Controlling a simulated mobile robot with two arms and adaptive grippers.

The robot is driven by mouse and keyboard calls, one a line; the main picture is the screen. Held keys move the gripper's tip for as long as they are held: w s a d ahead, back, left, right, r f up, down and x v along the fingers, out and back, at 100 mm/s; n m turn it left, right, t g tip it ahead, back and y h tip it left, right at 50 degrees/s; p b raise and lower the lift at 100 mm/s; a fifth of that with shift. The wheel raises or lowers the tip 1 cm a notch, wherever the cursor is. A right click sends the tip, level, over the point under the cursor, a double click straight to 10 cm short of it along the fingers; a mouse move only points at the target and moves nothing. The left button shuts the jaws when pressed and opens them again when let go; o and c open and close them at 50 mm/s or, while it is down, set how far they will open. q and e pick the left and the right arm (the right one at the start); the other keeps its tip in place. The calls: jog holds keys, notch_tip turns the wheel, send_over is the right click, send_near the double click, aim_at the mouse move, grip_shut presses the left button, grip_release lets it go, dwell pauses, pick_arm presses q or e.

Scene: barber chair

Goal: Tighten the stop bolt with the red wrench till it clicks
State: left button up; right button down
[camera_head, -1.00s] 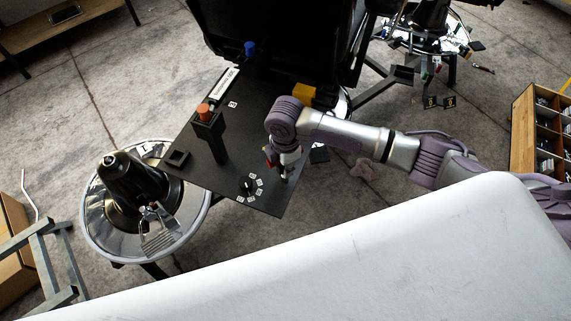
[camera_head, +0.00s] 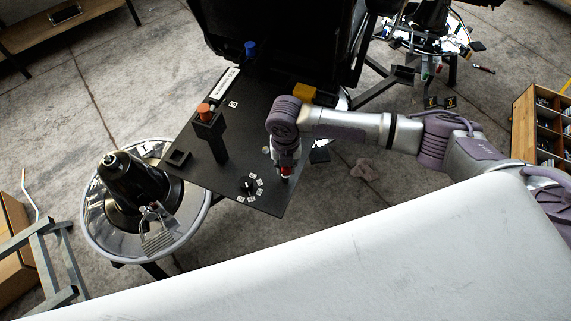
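My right gripper (camera_head: 284,172) points down at the right front part of the black panel (camera_head: 235,120). A small patch of red, likely the red wrench (camera_head: 287,168), shows right at the gripper. The rest of the wrench is hidden by the gripper and wrist, and I cannot tell whether the fingers are closed on it. I cannot make out the stop bolt, which may be hidden under the gripper. My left gripper is out of view.
A white surface (camera_head: 350,260) fills the front.

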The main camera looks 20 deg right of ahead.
jog(key=shift+n, duration=0.5)
jog(key=m, duration=0.3)
jog(key=n, duration=0.3)
jog(key=shift+r, duration=2.55)
